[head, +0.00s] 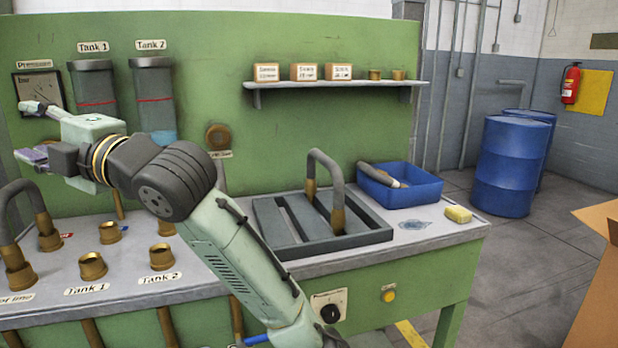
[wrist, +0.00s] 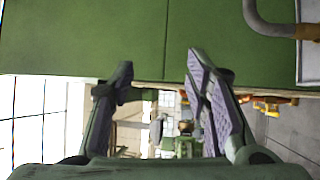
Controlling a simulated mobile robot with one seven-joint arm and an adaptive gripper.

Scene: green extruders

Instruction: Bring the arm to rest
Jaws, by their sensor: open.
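My gripper (head: 32,131) is at the far left in the head view, raised above the left end of the bench and in front of the green back panel. Its two fingers are spread apart, with nothing between them. In the wrist view the gripper (wrist: 160,68) also shows open and empty, with the green panel and a far-off part of the room behind the fingers. My arm crosses the head view from the bottom middle up to the left and hides part of the bench and panel.
The grey bench (head: 450,233) carries brass sockets (head: 162,257), a bent hose (head: 328,165), a grey tray (head: 350,241), a blue bin (head: 415,195) and a yellow sponge (head: 458,214). Tank cylinders (head: 153,95) and a gauge (head: 40,88) are close behind my gripper. Blue barrels (head: 511,165) stand right.

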